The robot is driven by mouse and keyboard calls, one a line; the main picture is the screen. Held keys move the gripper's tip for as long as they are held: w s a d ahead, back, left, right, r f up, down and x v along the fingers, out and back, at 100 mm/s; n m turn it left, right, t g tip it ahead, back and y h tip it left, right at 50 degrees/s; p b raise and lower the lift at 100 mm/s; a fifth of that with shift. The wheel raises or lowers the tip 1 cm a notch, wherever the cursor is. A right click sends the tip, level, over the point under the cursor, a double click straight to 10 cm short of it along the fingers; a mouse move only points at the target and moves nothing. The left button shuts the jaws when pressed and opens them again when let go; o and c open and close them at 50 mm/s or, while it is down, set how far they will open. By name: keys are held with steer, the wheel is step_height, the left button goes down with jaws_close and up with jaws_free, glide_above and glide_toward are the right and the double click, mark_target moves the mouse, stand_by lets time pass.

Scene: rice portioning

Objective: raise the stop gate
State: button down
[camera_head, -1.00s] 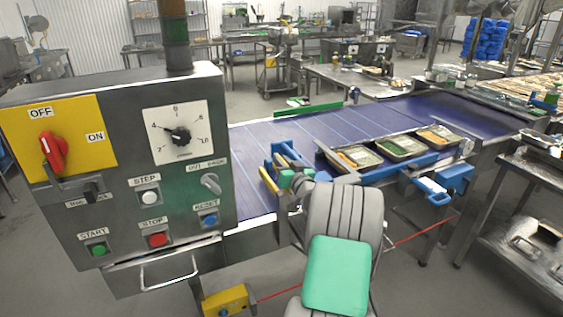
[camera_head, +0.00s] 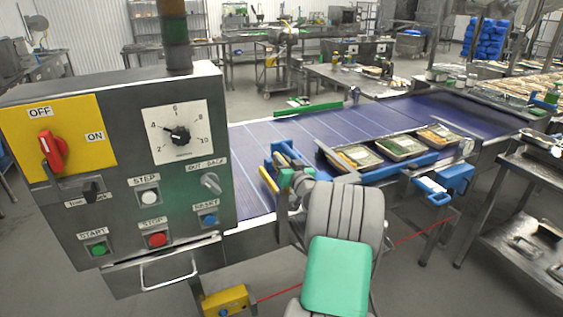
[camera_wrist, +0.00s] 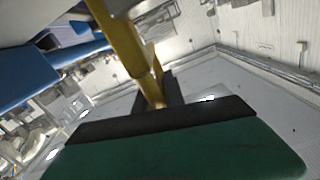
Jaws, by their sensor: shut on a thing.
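The stop gate (camera_head: 269,180), with blue and yellow parts, stands at the near end of the blue conveyor, just right of the control box. My gripper (camera_head: 293,177) is at the gate, partly hidden by my grey arm. In the wrist view, a yellow bar (camera_wrist: 128,45) of the gate runs down between the dark fingers of my gripper (camera_wrist: 160,95), which are shut on it. A blue beam (camera_wrist: 25,75) lies to the left there. How high the gate stands above the belt is hard to tell.
Several filled trays (camera_head: 402,147) stand in a row on the belt (camera_head: 330,128), right of the gate. A blue guide rail (camera_head: 400,168) and a blue clamp (camera_head: 440,185) are along the near edge. The control box (camera_head: 120,165), with knobs and buttons, stands close on the left.

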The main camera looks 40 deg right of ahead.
step_height(320, 180, up, 7)
steer(key=shift+f+b, duration=0.2)
steer(key=shift+b, duration=0.15)
steer(key=c, duration=1.8)
jaws_free()
steer(key=o, duration=0.4)
steer(key=shift+f, duration=0.1)
steer(key=shift+s+f, duration=0.1)
steer(key=shift+s, duration=0.05)
steer(key=b+v, duration=0.2)
steer(key=v, duration=0.5)
steer(key=shift+s, duration=0.25)
